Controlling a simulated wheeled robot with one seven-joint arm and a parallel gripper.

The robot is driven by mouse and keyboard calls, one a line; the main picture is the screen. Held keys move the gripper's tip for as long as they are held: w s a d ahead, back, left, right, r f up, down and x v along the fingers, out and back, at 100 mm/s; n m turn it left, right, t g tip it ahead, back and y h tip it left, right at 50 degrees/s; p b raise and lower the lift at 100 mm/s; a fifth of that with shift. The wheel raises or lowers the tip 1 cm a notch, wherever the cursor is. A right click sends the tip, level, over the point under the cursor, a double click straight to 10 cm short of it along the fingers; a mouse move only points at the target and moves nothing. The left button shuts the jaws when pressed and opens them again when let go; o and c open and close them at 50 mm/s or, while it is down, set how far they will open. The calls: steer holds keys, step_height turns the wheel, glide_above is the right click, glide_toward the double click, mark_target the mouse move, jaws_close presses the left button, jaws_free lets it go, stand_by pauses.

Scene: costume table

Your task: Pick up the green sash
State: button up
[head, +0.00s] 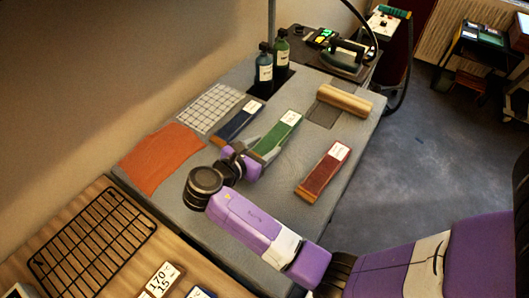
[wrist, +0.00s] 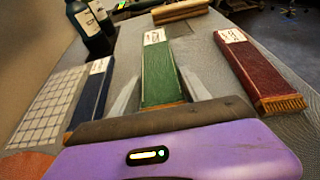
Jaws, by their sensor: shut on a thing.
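The green sash (head: 277,137) lies folded flat on the grey padded table, with a white label at its far end and an orange-brown fringe at its near end. It also shows in the wrist view (wrist: 159,72), straight ahead. My gripper (head: 262,153) is at the sash's near end, low over the table. In the wrist view the gripper's two grey fingers (wrist: 160,80) stand on either side of the sash, and the gripper is shut on it. I see no clear gap under the sash. Part of the near end is hidden by the gripper.
A blue sash (head: 238,121) lies close on the left, and a red sash (head: 325,170) lies apart on the right. Two bottles (head: 264,70), a wooden roll (head: 344,99) and an iron (head: 345,53) stand behind. An orange cloth (head: 160,157) and checked cloth (head: 212,108) lie left.

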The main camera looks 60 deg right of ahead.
step_height(320, 180, up, 16)
steer(key=shift+p, duration=0.3)
steer(key=shift+r, duration=0.1)
